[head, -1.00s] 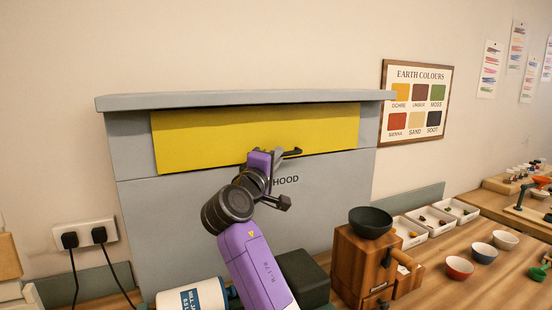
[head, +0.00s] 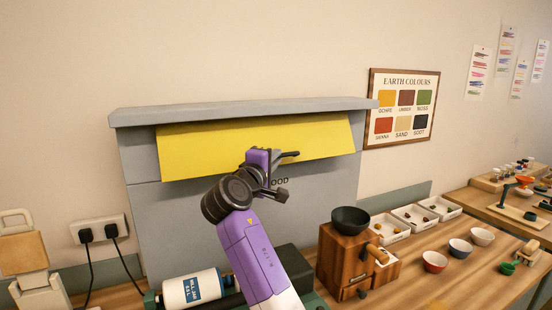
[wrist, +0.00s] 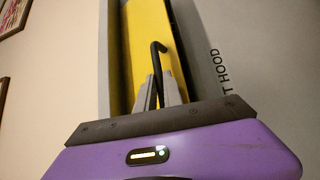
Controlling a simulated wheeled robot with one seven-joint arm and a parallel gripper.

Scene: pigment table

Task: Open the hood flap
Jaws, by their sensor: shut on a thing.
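The yellow hood flap (head: 230,145) spans the upper front of the grey hood (head: 145,150) in the head view. Its lower edge stands a little out from the hood front, so it is tilted slightly open. In the wrist view the flap (wrist: 150,30) shows with a dark gap along its right side. My gripper (head: 271,160) is at the flap's lower edge, near the middle. In the wrist view its fingers (wrist: 160,92) are shut on the black bar handle (wrist: 158,60). The handle's free end (head: 290,154) shows right of the gripper in the head view.
A wooden mill (head: 345,260) with a black bowl (head: 350,220) stands to the right. Small bowls (head: 434,262) and white trays (head: 415,217) follow further right. A socket with plugs (head: 98,230) is at left.

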